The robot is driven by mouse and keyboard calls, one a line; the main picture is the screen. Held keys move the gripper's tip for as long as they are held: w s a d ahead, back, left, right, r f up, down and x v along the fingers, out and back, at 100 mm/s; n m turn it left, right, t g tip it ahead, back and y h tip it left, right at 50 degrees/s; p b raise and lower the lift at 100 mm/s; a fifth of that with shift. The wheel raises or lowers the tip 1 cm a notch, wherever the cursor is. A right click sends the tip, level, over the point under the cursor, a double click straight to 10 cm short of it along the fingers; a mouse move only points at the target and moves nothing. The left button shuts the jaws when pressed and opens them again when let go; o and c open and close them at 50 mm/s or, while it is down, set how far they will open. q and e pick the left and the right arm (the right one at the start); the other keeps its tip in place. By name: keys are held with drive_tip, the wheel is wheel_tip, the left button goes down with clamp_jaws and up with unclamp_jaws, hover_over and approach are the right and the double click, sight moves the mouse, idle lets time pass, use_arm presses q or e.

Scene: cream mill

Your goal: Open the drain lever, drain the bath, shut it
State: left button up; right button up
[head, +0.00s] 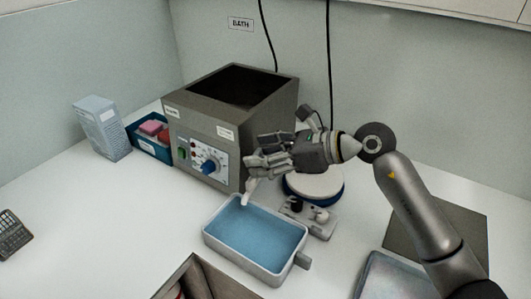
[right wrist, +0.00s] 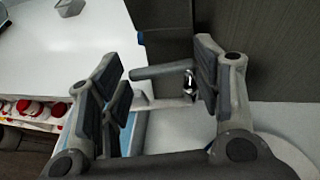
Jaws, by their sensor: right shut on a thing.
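The bath (head: 205,125) is a grey box with an open, dark top, a blue dial and a green switch on its front. My right gripper (head: 258,162) is at its lower right front corner, shut on the drain lever. In the right wrist view the dark grey drain lever (right wrist: 160,71) lies between the fingers, above a pale spout (right wrist: 165,103). The gripper mostly hides the lever in the head view. A pale tray (head: 226,254) holding blue liquid (head: 256,232) stands below the spout. My left gripper is not in view.
A round white-topped pad (head: 315,186) and a small grey fixture with knobs (head: 322,217) stand right of the tray. A blue bin (head: 150,148) and a carton (head: 101,127) stand left of the bath. An open box (head: 205,280) is in front. The left counter is mostly clear.

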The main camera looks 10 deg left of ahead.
drive_tip(key=shift+s+a+m+t+h+p, duration=0.1)
drive_tip(key=shift+a+m+t+h+p, duration=0.1)
drive_tip(key=shift+m+t+p, duration=0.35)
drive_tip(key=shift+s+a+m+t+h+p, duration=0.1)
drive_tip(key=shift+a+m+t+h+p, duration=0.15)
drive_tip(key=shift+m+t, duration=0.55)
drive_tip(key=shift+d, duration=0.1)
drive_tip(key=o, duration=1)
drive_tip(key=shift+w, duration=0.1)
drive_tip(key=v, duration=1.2)
drive_tip(key=shift+f, duration=0.1)
